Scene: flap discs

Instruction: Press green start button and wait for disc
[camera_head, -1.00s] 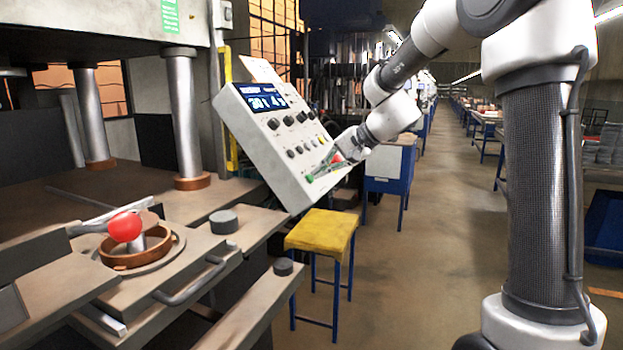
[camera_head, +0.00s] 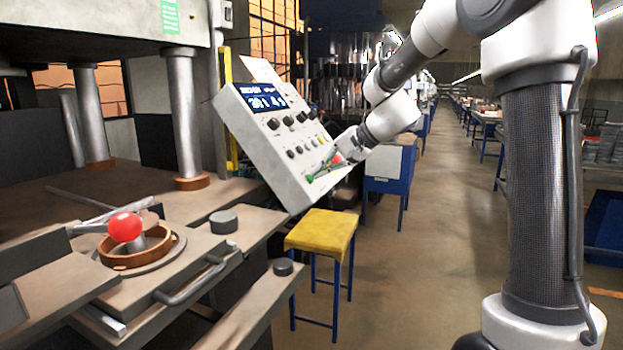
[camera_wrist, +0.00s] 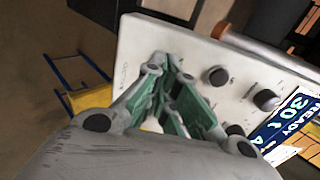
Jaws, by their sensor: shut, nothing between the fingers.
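The grey control panel (camera_head: 262,150) is tilted, with a lit blue display (camera_head: 261,97) and rows of dark knobs. My gripper (camera_head: 318,175) is at the panel's lower right, its shut green-padded fingers at or very near the panel face. In the wrist view my gripper (camera_wrist: 168,62) points at the white panel (camera_wrist: 140,40), with nothing held. The green start button cannot be told apart from the green fingers; they appear to cover it. A red button (camera_head: 337,158) shows beside the fingers. The wrist view's display (camera_wrist: 292,125) reads READY. I cannot make out a finished flap disc.
The press bench on the left holds a brown ring mould (camera_head: 108,260) and a red ball handle (camera_head: 125,227). A yellow-topped stool (camera_head: 321,230) stands below the panel. A blue-and-white cabinet (camera_head: 388,170) stands behind. The aisle floor on the right is clear.

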